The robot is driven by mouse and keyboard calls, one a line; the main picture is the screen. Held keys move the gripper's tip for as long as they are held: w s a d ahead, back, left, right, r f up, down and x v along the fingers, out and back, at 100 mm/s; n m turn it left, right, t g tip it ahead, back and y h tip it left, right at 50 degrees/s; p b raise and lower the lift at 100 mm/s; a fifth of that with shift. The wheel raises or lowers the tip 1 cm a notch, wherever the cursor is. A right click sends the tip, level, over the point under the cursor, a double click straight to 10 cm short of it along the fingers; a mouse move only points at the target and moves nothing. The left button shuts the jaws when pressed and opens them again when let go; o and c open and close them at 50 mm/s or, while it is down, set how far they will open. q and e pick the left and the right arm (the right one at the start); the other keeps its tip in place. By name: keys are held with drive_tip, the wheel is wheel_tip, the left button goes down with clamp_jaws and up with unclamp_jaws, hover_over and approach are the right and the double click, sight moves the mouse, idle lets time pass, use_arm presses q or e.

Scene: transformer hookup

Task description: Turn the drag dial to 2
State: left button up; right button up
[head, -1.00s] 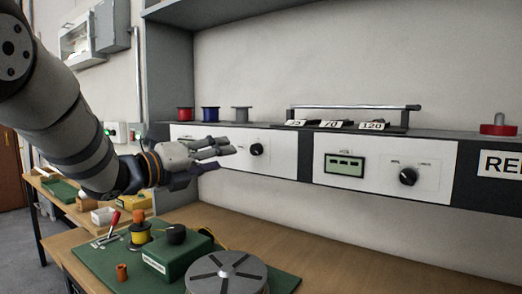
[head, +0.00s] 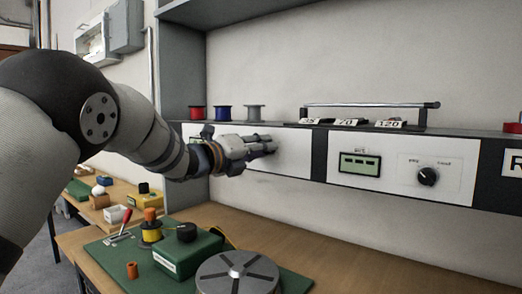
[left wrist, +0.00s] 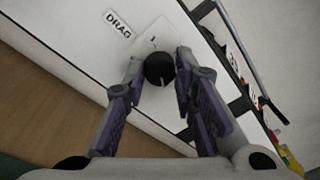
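The drag dial (left wrist: 159,69) is a round black knob with a pale pointer line, on a white panel below a label reading DRAG (left wrist: 118,23) in the left wrist view. My left gripper (left wrist: 159,60) has its fingers spread, one on each side of the knob. I cannot tell if the fingers touch it. In the head view my left gripper (head: 273,145) reaches the left white panel (head: 293,155) and hides the dial. The number that the pointer marks is not readable. My right gripper is not in view.
A second black knob (head: 428,176) and a green display (head: 360,164) sit on the right panel. Spools (head: 223,113) and number tags (head: 347,122) stand on the shelf above. Below, a green box (head: 187,251) and a grey disc (head: 237,274) rest on a green mat.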

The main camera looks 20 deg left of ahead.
use_arm(q)
drive_tip(key=shift+n, duration=0.4)
clamp_jaws()
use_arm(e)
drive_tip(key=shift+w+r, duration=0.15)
use_arm(q)
drive_tip(key=n, duration=0.8)
drive_tip(key=n+t+y, duration=0.1)
drive_tip(key=n, duration=0.7)
drive_tip(key=n+y+p, duration=0.1)
drive_tip(key=n, duration=0.7)
drive_tip(key=shift+s+d+f+t, duration=0.1)
drive_tip(key=shift+d+t, duration=0.1)
drive_tip(key=shift+t, duration=0.2)
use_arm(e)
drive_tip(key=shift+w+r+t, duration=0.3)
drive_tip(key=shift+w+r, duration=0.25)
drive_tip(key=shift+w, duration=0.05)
use_arm(q)
drive_tip(key=shift+n, duration=0.4)
drive_tip(key=o, duration=1)
unclamp_jaws()
drive_tip(key=shift+o, duration=0.2)
drive_tip(key=shift+f, duration=0.1)
